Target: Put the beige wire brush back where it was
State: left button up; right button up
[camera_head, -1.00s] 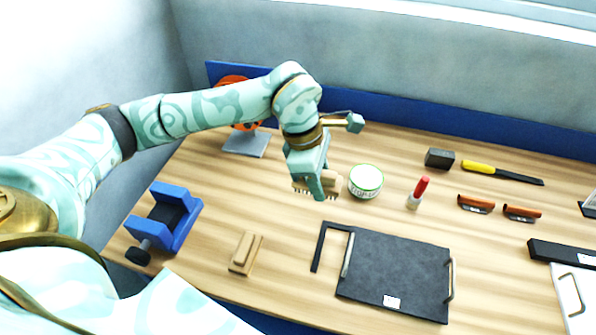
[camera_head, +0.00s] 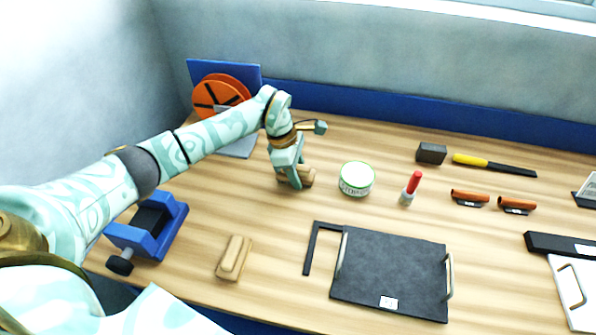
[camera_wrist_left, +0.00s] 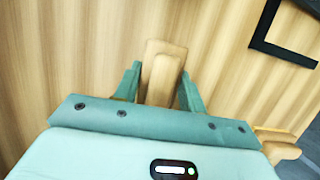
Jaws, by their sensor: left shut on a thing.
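The beige wire brush (camera_head: 307,178) is in my left gripper (camera_head: 291,184), low over the wooden bench and left of the round green-rimmed tin. The fingers cover part of it, and its bristles are not visible. I cannot tell whether it touches the bench. In the left wrist view, the brush (camera_wrist_left: 164,60) sits between the two teal fingers of my left gripper (camera_wrist_left: 160,75), with bare wood around it. My right gripper is in neither view.
The tin (camera_head: 357,179) is close right of the brush. An orange-disc machine (camera_head: 218,92) stands behind left. A blue vise (camera_head: 150,230), a second wooden block (camera_head: 234,258), a black square (camera_head: 309,247) and a dark plate (camera_head: 390,272) lie nearer.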

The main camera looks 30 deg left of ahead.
pick_arm(q)
jog(key=shift+r, duration=0.1)
jog(key=o, duration=0.9)
jog(key=shift+o, duration=0.2)
jog(key=shift+a+r, duration=0.1)
jog(key=shift+r, duration=0.2)
jog(key=p+v, duration=0.1)
jog(key=v, duration=1)
jog(key=shift+r+p, duration=0.25)
jog(key=shift+p, duration=0.1)
